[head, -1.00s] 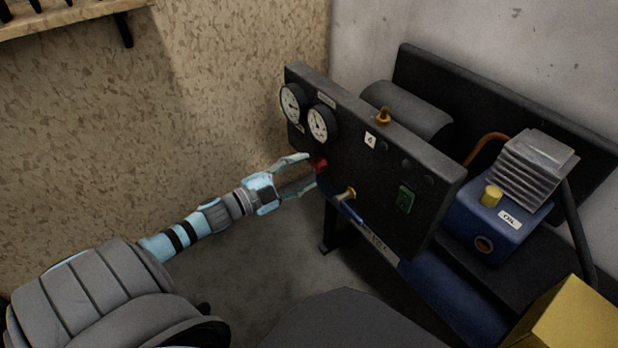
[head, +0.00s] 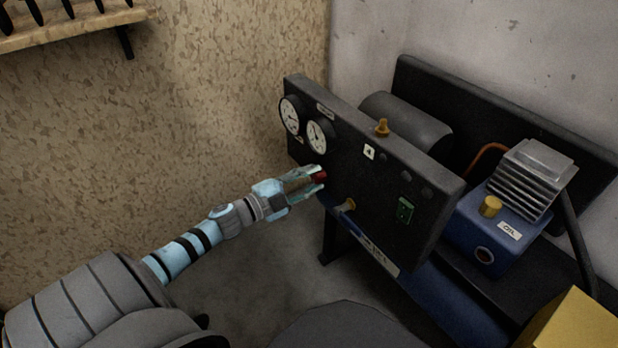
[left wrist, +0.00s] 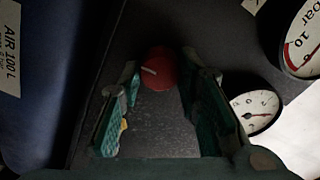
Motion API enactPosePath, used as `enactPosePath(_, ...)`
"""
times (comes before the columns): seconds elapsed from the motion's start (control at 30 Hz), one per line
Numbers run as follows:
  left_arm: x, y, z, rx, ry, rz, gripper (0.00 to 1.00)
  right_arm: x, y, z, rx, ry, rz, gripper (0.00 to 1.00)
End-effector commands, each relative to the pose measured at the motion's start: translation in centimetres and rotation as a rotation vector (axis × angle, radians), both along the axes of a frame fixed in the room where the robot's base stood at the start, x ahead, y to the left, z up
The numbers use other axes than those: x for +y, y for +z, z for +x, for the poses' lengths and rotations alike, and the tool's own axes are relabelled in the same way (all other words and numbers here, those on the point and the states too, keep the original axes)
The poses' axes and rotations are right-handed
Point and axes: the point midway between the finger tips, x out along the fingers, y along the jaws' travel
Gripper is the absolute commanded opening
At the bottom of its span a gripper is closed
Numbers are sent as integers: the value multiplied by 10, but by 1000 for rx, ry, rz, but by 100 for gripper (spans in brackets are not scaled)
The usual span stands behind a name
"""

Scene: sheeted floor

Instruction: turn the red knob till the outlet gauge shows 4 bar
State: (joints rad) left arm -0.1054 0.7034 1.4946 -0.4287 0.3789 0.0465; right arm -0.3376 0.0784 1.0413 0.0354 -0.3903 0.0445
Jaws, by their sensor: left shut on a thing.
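The red knob (head: 320,175) is on the left part of the dark upright panel (head: 385,200), below two round white gauges, a left one (head: 290,114) and a right one (head: 317,137). My left gripper (head: 316,178) is shut on the knob, one finger on each side. In the left wrist view the knob (left wrist: 158,70) shows a pale line on its face, between the green-padded fingers. One gauge (left wrist: 253,111) shows whole there; the other (left wrist: 303,42) is cut off by the edge. I cannot read the needles with certainty or tell which gauge is the outlet. My right gripper is not in view.
A green switch (head: 404,210) sits further right. A blue compressor (head: 480,235) stands behind. A yellow box (head: 575,330) is at the lower right.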

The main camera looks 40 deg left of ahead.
Motion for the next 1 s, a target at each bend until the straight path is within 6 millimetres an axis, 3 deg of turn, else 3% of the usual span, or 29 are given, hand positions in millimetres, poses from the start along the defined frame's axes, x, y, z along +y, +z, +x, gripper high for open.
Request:
enactPosePath(0.3,0,0,0,-17,0,63,3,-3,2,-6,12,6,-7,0)
enactPosePath(0.33,0,0,0,-17,0,63,34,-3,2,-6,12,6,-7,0)
enactPosePath(0.43,0,0,0,-17,0,63,50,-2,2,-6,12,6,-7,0)
enactPosePath(0.77,1,0,-2,-16,0,62,51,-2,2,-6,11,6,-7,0)
enactPosePath(0.87,3,-1,-11,-15,-2,61,51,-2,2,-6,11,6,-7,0)
enactPosePath(1.0,11,-2,-37,-10,-4,64,51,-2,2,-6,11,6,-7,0)
